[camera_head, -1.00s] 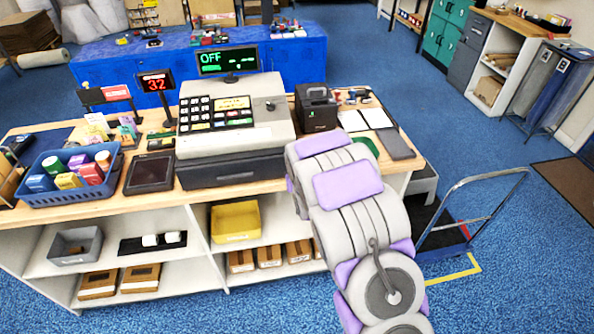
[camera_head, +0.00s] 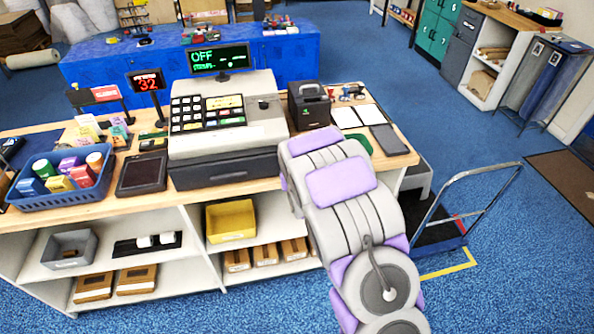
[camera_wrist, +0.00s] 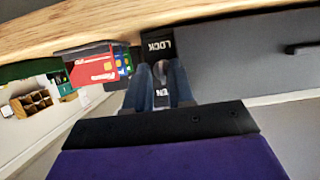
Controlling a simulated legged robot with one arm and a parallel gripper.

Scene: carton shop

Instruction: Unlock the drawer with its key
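In the wrist view, my gripper (camera_wrist: 160,82) points at a black lock plate (camera_wrist: 160,47) marked LOCK, with the letters EN lower down. The two dark fingers stand a little apart, one on each side of a small grey metal piece, which looks like the key (camera_wrist: 159,70). Its tip is hidden, so I cannot tell how deep it sits or how it is turned. The grey drawer front (camera_wrist: 235,70) is right of the plate and has a dark handle (camera_wrist: 303,48). In the head view, my arm hides the gripper, lock and key.
A wooden edge (camera_wrist: 200,14) runs close along the top of the wrist view. A holder with a red card (camera_wrist: 95,69) is just left of the fingers. In the head view, the counter (camera_head: 140,205) carries a cash register (camera_head: 228,130); a trolley (camera_head: 440,235) stands at its right.

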